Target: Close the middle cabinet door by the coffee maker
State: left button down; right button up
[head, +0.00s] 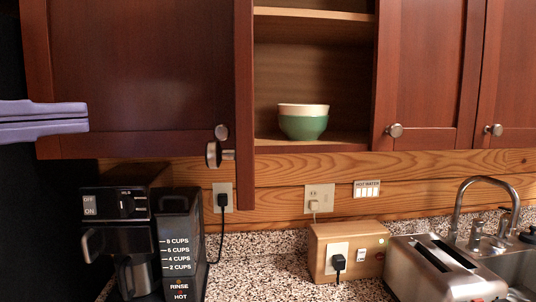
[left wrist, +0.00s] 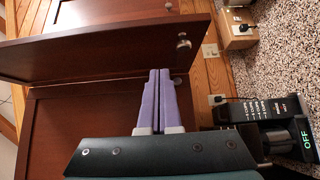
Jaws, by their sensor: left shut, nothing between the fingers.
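The middle cabinet door (head: 244,100) is dark red wood. It stands swung out toward me, nearly edge-on in the head view, with its round knob (head: 212,154) on its left side. Its outer face (left wrist: 100,45) shows broadly in the left wrist view. The cabinet behind it is open, with a green and white bowl (head: 303,122) on its shelf. My left gripper (head: 82,118) has purple fingers, shut and empty, left of the open door and before the left cabinet door (head: 130,60). The coffee maker (head: 120,235) stands below on the counter. My right gripper is out of view.
The left cabinet door is shut, with a knob (head: 221,132) near the open door. The right cabinet doors (head: 425,70) are shut. A wooden outlet box (head: 350,235), a toaster (head: 440,268) and a sink faucet (head: 480,190) are along the counter at right.

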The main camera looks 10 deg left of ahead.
pick_arm(q)
jog(key=s+d+p+x, duration=0.1)
jog(key=d+p+x, duration=0.1)
jog(key=p+x, duration=0.7)
jog(key=shift+d+p+x, duration=0.25)
jog(key=shift+p+x, duration=0.1)
jog(key=shift+x, duration=1.35)
jog(key=shift+s+d+r, duration=0.1)
jog(key=shift+s, duration=0.05)
